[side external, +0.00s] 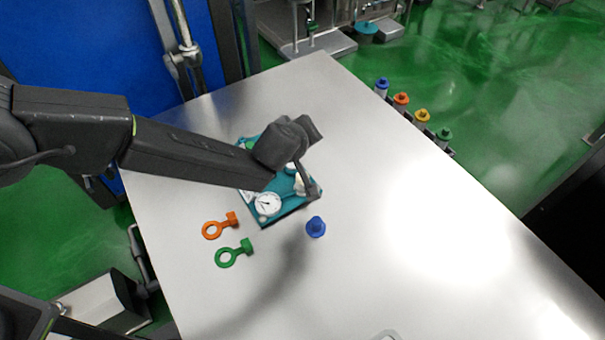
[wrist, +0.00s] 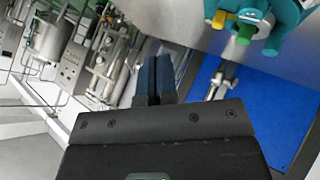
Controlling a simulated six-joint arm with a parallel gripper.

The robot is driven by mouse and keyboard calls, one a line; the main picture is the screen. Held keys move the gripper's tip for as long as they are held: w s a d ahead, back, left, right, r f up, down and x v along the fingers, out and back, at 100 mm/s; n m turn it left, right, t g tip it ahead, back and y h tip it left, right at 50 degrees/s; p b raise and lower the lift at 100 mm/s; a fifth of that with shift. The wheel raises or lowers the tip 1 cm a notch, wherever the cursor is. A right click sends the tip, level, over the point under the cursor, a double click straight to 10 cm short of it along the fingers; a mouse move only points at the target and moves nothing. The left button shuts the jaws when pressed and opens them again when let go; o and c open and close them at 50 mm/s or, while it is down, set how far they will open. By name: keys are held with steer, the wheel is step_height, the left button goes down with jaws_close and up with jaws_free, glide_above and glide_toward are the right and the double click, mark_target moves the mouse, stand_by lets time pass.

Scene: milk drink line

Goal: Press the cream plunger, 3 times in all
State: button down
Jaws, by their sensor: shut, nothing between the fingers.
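The teal panel (side external: 265,222) lies on the steel table with a white dial gauge (side external: 267,204) near its front corner. A small pale, cream-looking part (side external: 299,184) shows on the panel beside my fingers; I cannot tell for sure whether it is the cream plunger. My gripper (side external: 314,192) points down at the panel's right edge, shut and empty; contact cannot be told. My arm hides much of the panel. In the wrist view my gripper (wrist: 152,80) is shut, and part of a teal fixture (wrist: 290,14) shows at upper right with yellow and green parts.
An orange ring-shaped tag (side external: 213,229) and a green one (side external: 232,254) lie left of the panel. A blue knob-like piece (side external: 316,227) stands just in front of it. Several coloured pieces (side external: 401,99) line the table's far right edge. The table's right side is clear.

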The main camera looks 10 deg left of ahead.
steer(key=shift+f, duration=4.4)
steer(key=shift+f, duration=0.15)
steer(key=shift+f, duration=0.25)
steer(key=shift+f, duration=1.15)
steer(key=shift+r, duration=1.55)
steer(key=shift+r, duration=2.5)
